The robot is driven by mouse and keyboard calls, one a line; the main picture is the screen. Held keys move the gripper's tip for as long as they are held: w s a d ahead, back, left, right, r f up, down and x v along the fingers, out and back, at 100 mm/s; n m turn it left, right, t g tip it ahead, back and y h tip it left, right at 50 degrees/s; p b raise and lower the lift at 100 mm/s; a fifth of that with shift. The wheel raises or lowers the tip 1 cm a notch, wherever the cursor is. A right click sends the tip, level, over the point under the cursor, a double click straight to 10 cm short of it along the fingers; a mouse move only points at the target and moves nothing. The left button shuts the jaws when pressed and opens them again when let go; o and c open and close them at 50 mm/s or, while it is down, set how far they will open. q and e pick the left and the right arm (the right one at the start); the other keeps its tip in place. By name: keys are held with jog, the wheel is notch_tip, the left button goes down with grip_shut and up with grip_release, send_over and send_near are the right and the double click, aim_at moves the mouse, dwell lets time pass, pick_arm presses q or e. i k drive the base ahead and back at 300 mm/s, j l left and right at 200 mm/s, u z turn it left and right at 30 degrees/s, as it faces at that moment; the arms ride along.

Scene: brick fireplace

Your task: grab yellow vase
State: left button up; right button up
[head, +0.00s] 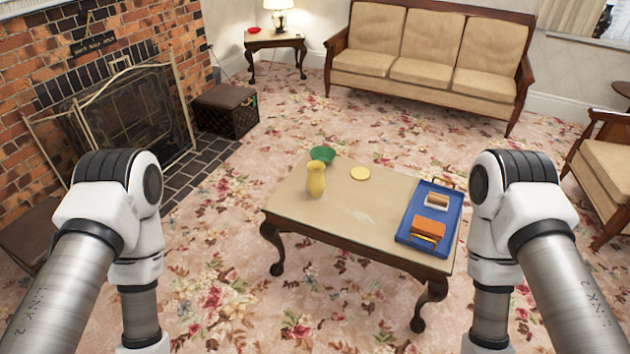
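A yellow vase (316,180) stands upright on the low wooden coffee table (340,215), near its left end. A green bowl (323,155) sits just behind the vase, and a flat round yellow object (360,173) lies to its right. My two arms come in from the left and right sides, short of the table. Both grippers are outside the picture, so I cannot see whether they hold anything.
A blue tray (449,217) with an orange item (430,229) and a small brown-and-white item lies at the table's right end. A brick fireplace with a metal screen (125,110) stands left, a sofa (430,60) behind, an armchair (603,170) right. Flowered carpet surrounds the table.

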aim_at(316, 184)
jog(key=i+l+z, duration=0.35)
jog(key=i, duration=0.35)
jog(key=i+z, duration=0.3)
jog(key=i, duration=0.4)
